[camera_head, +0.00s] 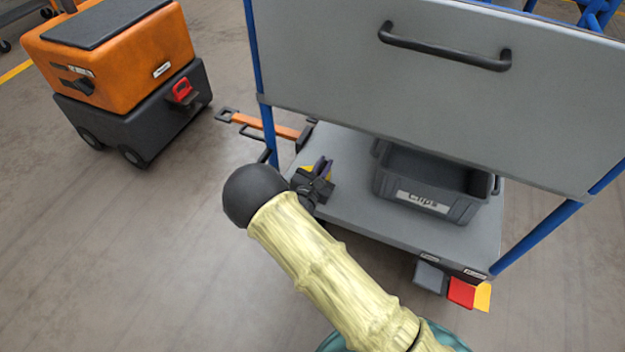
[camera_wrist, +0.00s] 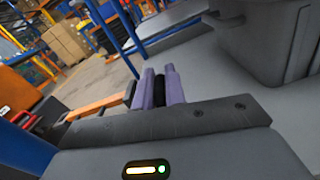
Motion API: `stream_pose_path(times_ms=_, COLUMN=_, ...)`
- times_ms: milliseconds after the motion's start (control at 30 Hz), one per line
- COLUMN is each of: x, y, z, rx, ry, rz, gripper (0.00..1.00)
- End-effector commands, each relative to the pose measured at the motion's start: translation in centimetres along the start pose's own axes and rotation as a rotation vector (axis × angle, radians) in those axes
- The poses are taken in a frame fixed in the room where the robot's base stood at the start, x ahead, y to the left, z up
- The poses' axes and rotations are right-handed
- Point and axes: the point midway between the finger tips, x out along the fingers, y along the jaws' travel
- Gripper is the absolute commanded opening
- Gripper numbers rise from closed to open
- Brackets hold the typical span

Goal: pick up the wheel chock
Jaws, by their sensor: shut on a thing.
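My gripper (camera_head: 321,170) is over the left part of the cart's lower shelf, its fingers pointing away from me. In the wrist view its two purple fingers (camera_wrist: 160,76) are shut on a narrow dark piece (camera_wrist: 160,94), which I take to be the wheel chock. In the head view a small yellow part (camera_head: 306,171) shows beside the fingers. Most of the chock is hidden by my gripper and wrist. I cannot tell whether it touches the shelf.
The grey shelf (camera_head: 345,205) carries a dark "Clips" bin (camera_head: 430,205) to the right of my gripper. A grey panel with a black handle (camera_head: 445,50) hangs above. A blue post (camera_head: 268,125) stands close left.

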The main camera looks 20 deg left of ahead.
Motion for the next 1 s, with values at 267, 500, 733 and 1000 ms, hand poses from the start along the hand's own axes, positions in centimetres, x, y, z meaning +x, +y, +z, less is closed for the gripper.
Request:
stream_pose_path(times_ms=267, x=0.0, y=0.2, z=0.2, rx=0.004, ry=-0.002, rz=0.002, gripper=0.0)
stream_pose_path(times_ms=500, x=0.0, y=0.6, z=2.6, rx=0.003, ry=-0.002, rz=0.001, gripper=0.0)
stream_pose_path(times_ms=733, x=0.0, y=1.4, z=6.8, rx=0.003, ry=-0.003, rz=0.001, gripper=0.0)
stream_pose_path(times_ms=1000, x=0.0, y=2.0, z=9.8, rx=0.002, ry=-0.001, rz=0.001, gripper=0.0)
